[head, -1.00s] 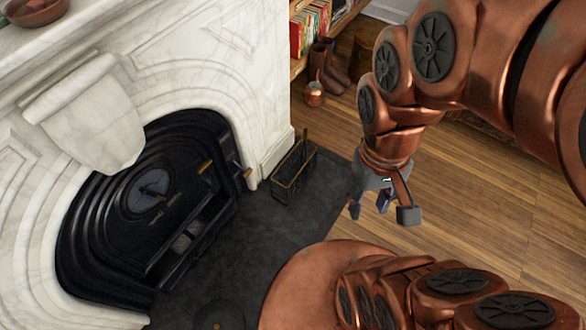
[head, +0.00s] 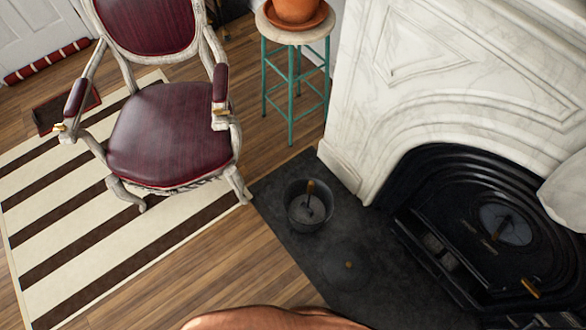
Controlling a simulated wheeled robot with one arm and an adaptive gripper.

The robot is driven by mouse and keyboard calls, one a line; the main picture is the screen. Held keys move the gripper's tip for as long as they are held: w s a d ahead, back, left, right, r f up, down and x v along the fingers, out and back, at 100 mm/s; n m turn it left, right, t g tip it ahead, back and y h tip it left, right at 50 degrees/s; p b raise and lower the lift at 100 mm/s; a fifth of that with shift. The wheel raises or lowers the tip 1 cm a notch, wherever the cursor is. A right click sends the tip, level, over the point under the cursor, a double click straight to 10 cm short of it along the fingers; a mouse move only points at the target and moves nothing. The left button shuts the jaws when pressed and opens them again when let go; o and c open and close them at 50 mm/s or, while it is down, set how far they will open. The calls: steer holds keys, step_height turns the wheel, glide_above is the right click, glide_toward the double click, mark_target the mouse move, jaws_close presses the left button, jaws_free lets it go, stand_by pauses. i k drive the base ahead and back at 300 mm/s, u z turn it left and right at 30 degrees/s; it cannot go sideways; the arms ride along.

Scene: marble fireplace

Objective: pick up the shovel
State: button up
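A dark metal bucket (head: 296,219) stands on the dark hearth slab, left of the fireplace. A thin upright handle with a wooden or brass-coloured grip (head: 310,188) rises from inside it. This may be the shovel, but its lower end is too small and dark to make out. My gripper is out of view. Only a copper part of my own body shows at the bottom edge.
A round dark lid with a brass knob (head: 349,265) lies on the hearth slab (head: 290,245). The marble fireplace (head: 440,60) fills the right. A red-seated chair (head: 170,135) stands on a striped rug (head: 60,220). A teal-legged stool (head: 292,85) holds a pot (head: 297,10).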

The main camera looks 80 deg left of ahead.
mark_target(310, 182)
steer(key=u, duration=4.65)
steer(key=i, duration=2)
steer(key=z, duration=2.8)
